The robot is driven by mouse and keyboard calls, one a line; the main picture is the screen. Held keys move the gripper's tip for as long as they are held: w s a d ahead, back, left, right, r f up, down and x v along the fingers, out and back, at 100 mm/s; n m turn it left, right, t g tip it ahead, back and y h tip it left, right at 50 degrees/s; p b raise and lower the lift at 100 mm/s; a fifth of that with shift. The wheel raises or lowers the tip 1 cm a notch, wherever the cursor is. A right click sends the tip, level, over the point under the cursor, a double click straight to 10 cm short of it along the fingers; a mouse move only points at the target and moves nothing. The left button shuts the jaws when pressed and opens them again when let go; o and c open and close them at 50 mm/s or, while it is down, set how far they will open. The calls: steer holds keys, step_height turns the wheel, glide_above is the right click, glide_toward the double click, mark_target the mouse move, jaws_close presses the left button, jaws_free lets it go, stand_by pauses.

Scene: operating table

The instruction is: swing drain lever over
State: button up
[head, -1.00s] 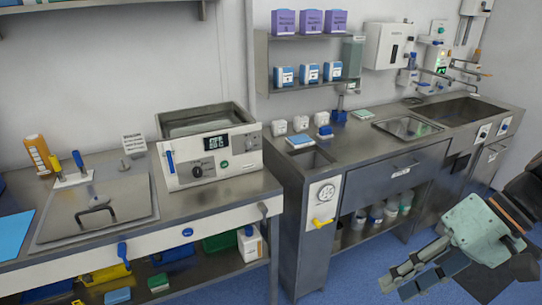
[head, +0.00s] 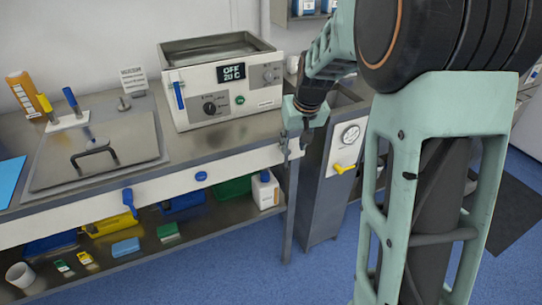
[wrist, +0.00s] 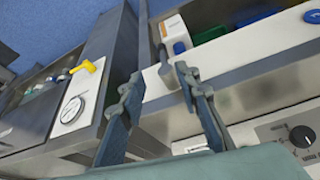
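A grey lever (wrist: 166,66) is on the right end of the white front panel (head: 235,163) of the left bench. In the wrist view it shows between the two fingertips of my gripper (wrist: 157,84), which are spread apart. I see no clear contact between them. In the head view my gripper (head: 294,142) points down at the bench's front right corner and hides most of this lever. A blue lever (head: 129,203) hangs lower left on the same panel. No label tells which lever is the drain lever.
A yellow handle (head: 344,168) sits below a gauge (head: 350,134) on the cabinet to the right. A water bath (head: 226,88) with a blue handle (head: 179,95) stands on the bench behind my gripper. Bottles and boxes fill the lower shelf. The floor (head: 320,270) in front is clear.

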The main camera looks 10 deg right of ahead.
mark_target(287, 158)
steer(key=x, duration=0.7)
steer(key=b+x, duration=0.1)
steer(key=x, duration=0.3)
steer(key=shift+w+a, duration=0.25)
steer(key=shift+a, duration=0.05)
steer(key=shift+r, duration=0.1)
steer(key=shift+c, duration=0.2)
jaws_close()
